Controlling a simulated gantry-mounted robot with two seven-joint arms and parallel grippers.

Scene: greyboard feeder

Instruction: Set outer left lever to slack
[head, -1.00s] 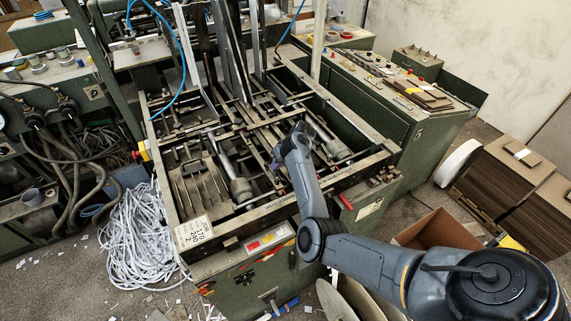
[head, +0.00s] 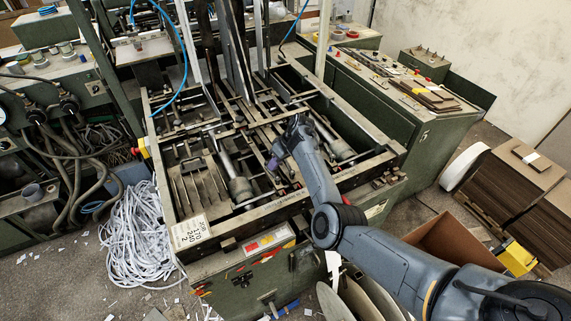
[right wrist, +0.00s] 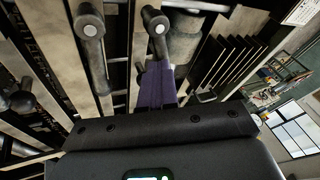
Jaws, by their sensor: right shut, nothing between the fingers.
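My right gripper (head: 272,164) hangs over the feeder's open frame, its purple fingers closed together and empty. In the right wrist view the shut fingers (right wrist: 157,84) point at a dark lever (right wrist: 157,24) with a pale round end. The fingertips are very close to this lever; I cannot tell whether they touch. A second dark lever (right wrist: 90,30) with a pale round end is to its left in that view, apart from the fingers. I cannot tell for sure which one is the outer left lever. In the head view the levers are too small or hidden by my arm. My left gripper is not in view.
Metal rods, slats and cylinders crowd the frame around my gripper. A heap of white strips (head: 135,240) lies at left. A cardboard box (head: 452,243) and stacked board (head: 500,190) are at right.

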